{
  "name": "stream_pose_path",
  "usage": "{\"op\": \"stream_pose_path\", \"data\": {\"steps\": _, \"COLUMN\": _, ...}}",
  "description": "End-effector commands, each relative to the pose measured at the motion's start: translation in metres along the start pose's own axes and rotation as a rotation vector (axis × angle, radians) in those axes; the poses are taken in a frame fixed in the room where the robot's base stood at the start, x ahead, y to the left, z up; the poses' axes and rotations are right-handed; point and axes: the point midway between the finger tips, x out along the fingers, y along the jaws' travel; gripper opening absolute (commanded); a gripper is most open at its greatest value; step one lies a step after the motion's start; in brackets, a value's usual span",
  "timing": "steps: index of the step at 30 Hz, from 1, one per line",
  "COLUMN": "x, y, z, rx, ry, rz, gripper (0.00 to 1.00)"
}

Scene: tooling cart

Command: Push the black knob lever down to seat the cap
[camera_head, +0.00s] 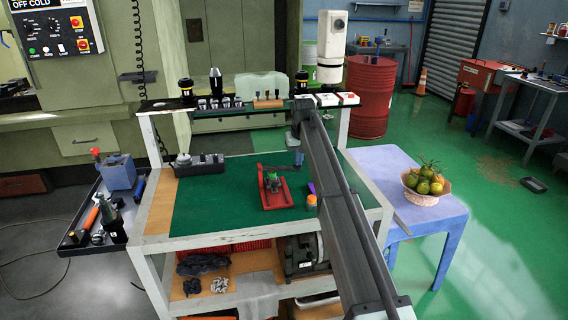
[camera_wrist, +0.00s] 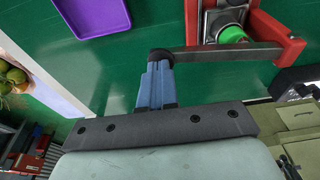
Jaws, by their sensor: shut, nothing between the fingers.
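The red press fixture (camera_head: 268,203) stands on the green mat of the cart; its red frame also shows in the wrist view (camera_wrist: 290,45). A green cap (camera_wrist: 232,35) sits in the fixture, partly under the grey lever (camera_wrist: 225,55). The lever runs across from the red frame to a black knob (camera_wrist: 160,54) at its free end. My gripper (camera_wrist: 158,66) is shut and empty, its blue-grey fingertips right at the knob. In the wrist view they overlap the knob's edge; I cannot tell whether they touch. In the head view my gripper (camera_head: 298,164) is beside the fixture's right side.
A purple tray (camera_wrist: 92,14) lies on the mat near the fixture. Sockets and small tools line the back shelf (camera_head: 240,107). A blue table (camera_head: 425,210) with a fruit bowl (camera_head: 425,188) stands at the right.

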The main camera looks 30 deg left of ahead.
Motion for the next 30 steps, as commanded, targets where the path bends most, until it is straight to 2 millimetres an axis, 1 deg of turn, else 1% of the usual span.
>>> {"op": "stream_pose_path", "data": {"steps": 30, "x": 0.0079, "y": 0.0002, "z": 0.0018, "rx": 0.000, "ry": -0.001, "rz": 0.000, "gripper": 0.00}}
